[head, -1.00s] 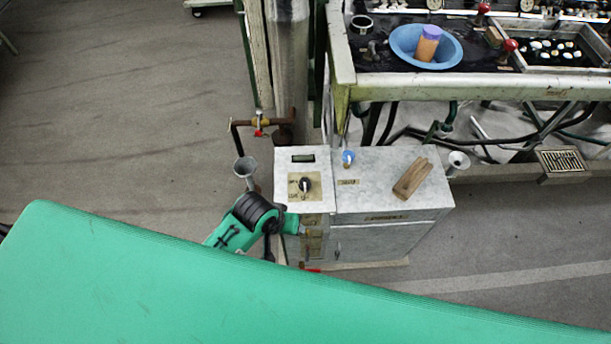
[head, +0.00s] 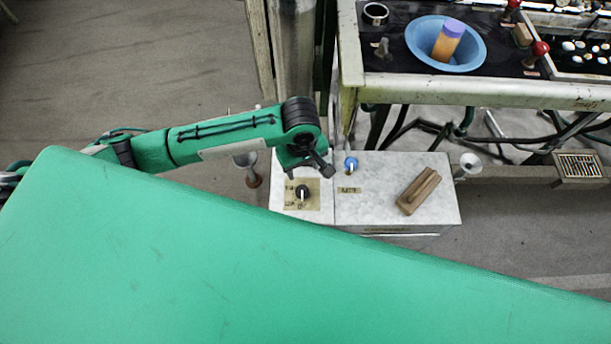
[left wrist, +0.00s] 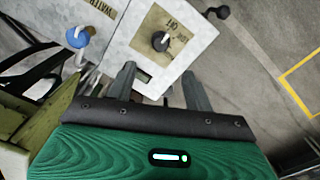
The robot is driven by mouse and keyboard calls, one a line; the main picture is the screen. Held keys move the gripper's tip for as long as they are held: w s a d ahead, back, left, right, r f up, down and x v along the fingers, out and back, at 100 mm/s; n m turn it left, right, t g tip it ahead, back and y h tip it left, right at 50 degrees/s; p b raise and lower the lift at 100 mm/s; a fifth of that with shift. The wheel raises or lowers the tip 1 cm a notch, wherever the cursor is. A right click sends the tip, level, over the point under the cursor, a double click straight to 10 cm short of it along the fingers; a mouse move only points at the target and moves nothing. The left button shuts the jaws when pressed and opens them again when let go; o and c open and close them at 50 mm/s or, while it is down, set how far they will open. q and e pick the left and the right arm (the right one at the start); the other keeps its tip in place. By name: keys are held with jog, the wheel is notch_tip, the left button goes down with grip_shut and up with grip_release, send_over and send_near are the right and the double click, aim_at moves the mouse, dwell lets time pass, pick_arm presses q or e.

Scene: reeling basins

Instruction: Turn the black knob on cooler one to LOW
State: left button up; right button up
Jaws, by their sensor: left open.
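The black knob (head: 303,191) sits on a tan label plate on the pale, marbled top of the cooler (head: 400,172). In the left wrist view the knob (left wrist: 160,41) has a pale pointer mark; the lettering around it is only partly readable, and I cannot tell its setting. My left gripper (head: 308,167) is above the cooler top, just beyond the knob in the head view. In the left wrist view its two fingers (left wrist: 161,88) are apart and empty, with the knob ahead of them, not between them. My right gripper is not in view.
A blue knob (head: 351,164) and a wooden block (head: 418,191) are on the cooler top, to the right. The bench (head: 480,92) with a blue bowl (head: 445,43) is behind. My green body covers the foreground.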

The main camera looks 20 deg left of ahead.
aim_at(302, 189)
pick_arm(q)
jog(key=f, duration=1.3)
jog(key=shift+w+a+f, duration=0.2)
jog(key=shift+f, duration=0.2)
jog(key=shift+p, duration=0.3)
jog(key=c, duration=1)
